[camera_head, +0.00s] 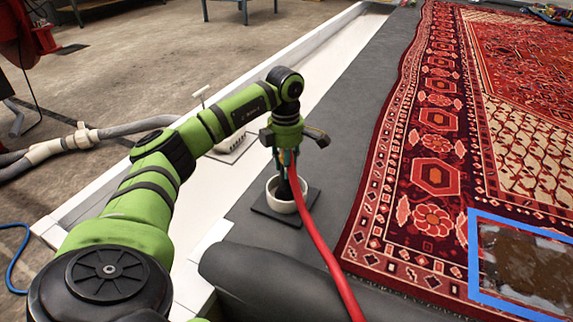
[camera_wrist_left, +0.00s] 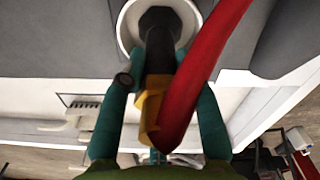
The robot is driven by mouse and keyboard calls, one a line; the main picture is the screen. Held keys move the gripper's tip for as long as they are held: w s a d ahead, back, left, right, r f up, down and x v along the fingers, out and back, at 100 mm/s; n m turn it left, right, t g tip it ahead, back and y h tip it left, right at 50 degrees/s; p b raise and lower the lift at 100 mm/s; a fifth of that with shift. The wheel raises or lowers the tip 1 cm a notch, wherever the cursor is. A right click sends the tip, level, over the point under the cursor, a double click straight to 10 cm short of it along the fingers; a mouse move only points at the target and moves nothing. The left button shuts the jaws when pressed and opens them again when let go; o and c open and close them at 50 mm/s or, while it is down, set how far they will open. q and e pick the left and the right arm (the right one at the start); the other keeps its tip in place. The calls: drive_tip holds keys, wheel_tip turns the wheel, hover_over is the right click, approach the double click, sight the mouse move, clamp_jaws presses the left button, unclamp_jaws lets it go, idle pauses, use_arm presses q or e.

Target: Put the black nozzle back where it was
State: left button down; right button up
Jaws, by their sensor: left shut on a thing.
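The black nozzle (camera_head: 296,187) has a yellow part (camera_wrist_left: 150,108) and a red hose (camera_head: 325,245). My left gripper (camera_head: 287,168) is shut on it from above, with a teal finger on each side in the left wrist view (camera_wrist_left: 160,85). The nozzle's lower end appears within the round white holder (camera_head: 274,199); the holder's rim also shows in the left wrist view (camera_wrist_left: 127,32). I cannot tell whether the nozzle touches the bottom. The holder stands on a dark square base (camera_head: 262,206). My right gripper is not in view.
A red patterned rug (camera_head: 436,175) lies to the right, with a blue frame (camera_head: 474,250) around a muddy patch. A dark roll (camera_head: 270,278) lies in front. A white brush-like tool (camera_head: 228,148) is behind my left arm. A grey hose (camera_head: 100,134) lies at left.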

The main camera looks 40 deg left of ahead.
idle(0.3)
use_arm(q)
drive_tip(key=c, duration=0.9)
unclamp_jaws()
drive_tip(key=shift+f, duration=0.2)
drive_tip(key=shift+r, duration=0.1)
